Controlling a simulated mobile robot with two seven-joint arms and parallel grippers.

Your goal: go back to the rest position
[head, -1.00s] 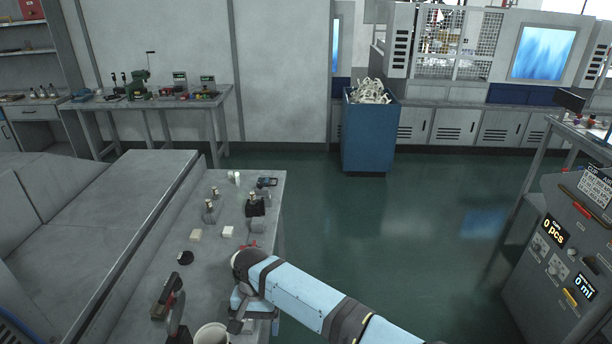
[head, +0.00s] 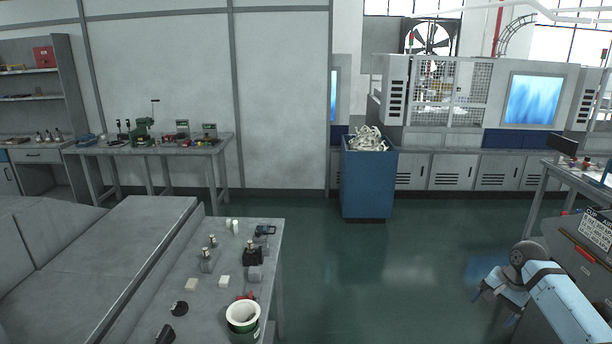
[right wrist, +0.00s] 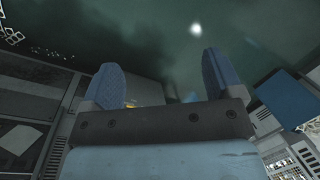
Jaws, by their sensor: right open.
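My right gripper (head: 496,298) is at the lower right of the head view, away from the bench and over the green floor. Its two blue fingers stand apart with nothing between them, and they also show in the right wrist view (right wrist: 163,85). A green cup with a white rim (head: 243,316) stands upright near the front right edge of the grey bench (head: 215,303). The gripper is well clear of the cup. My left gripper is not in view.
Small parts and fixtures, such as a black fixture (head: 252,256), stand on the bench. A blue bin of pale parts (head: 368,185) stands at the back. A grey control console (head: 590,245) is at the right, close to my right arm. Open floor lies between.

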